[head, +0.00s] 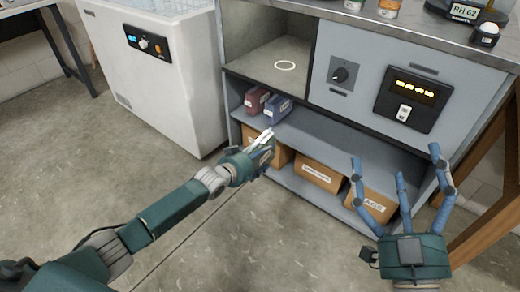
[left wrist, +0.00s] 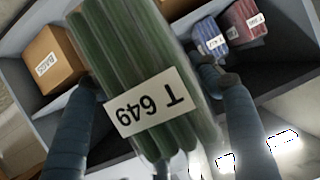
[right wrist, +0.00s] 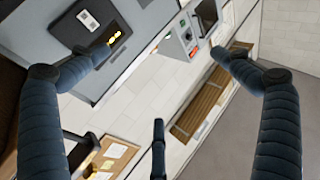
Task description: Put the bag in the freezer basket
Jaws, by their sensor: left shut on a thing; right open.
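My left gripper (head: 264,150) is shut on a green ribbed bag (left wrist: 140,60) with a white label reading T 649. In the left wrist view the bag sits between the two fingers and fills the middle. In the head view the gripper is in front of the cabinet's lower shelves, and the bag is mostly hidden. The white freezer (head: 170,85) stands at the upper left, right of a table. Its open top is cut by the picture edge, so I cannot make out the basket clearly. My right gripper (head: 396,165) is open and empty, in front of the cabinet's right side.
Jars stand on top. The floor before the freezer is clear.

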